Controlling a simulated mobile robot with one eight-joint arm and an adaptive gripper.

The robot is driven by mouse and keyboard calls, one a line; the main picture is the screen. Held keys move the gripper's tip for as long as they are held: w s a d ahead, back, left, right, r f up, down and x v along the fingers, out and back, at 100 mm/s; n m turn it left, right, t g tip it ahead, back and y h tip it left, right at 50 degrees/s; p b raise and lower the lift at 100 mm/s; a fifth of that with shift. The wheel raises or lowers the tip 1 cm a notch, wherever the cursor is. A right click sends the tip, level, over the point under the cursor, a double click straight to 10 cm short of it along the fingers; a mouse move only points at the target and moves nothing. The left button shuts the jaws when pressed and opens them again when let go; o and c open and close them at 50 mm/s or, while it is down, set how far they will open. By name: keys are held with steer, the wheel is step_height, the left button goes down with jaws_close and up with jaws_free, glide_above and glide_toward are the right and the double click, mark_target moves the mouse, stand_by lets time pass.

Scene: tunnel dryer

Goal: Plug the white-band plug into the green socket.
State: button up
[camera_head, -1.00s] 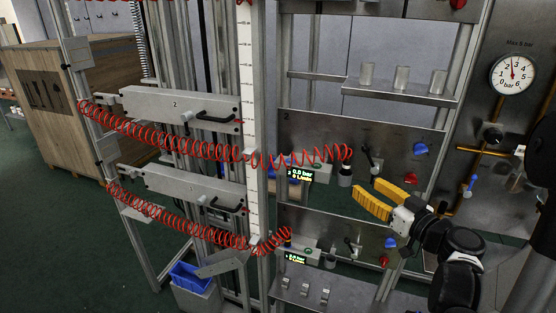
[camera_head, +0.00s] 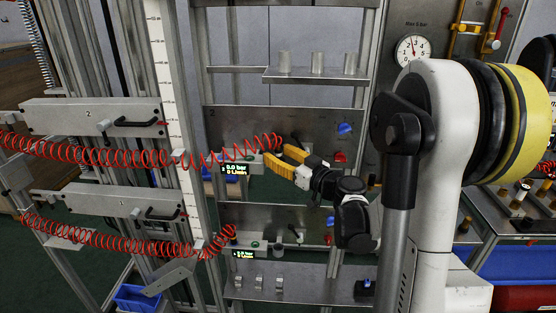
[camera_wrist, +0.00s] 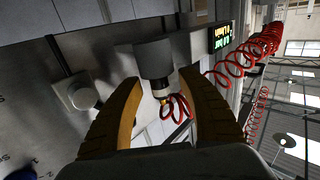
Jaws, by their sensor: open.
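My gripper (camera_head: 284,164) is open, with its yellow fingers at the end of the upper red coiled hose (camera_head: 235,154). In the wrist view, a brass-coloured plug with a pale band (camera_wrist: 160,92) hangs under a grey cylinder (camera_wrist: 154,58). It lies between the spread fingers (camera_wrist: 162,105), and I see no finger touching it. A red hose loops from its lower end. I cannot tell for sure that the band is white. A small green spot (camera_head: 255,244) shows on the lower unit; I cannot tell whether it is the green socket.
The lower red hose (camera_head: 120,239) ends near the lower display (camera_head: 246,254). Blue (camera_head: 344,128) and red (camera_head: 340,157) knobs sit on the upper panel. A shelf (camera_head: 312,77) with 3 grey cylinders is above. A grey knob (camera_wrist: 83,96) is left of the fingers in the wrist view.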

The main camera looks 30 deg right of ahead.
jaws_close()
steer(key=shift+r, duration=0.15)
step_height(320, 180, up, 9)
steer(key=p, duration=0.3)
steer(key=shift+a+p, duration=0.15)
steer(key=shift+p, duration=0.15)
steer(key=w+a+r+p, duration=0.1)
steer(key=w+a, duration=0.3)
steer(key=a, duration=0.2)
steer(key=shift+w+a+r+p, duration=0.2)
steer(key=shift+w+a+p, duration=0.15)
steer(key=shift+w+a, duration=0.05)
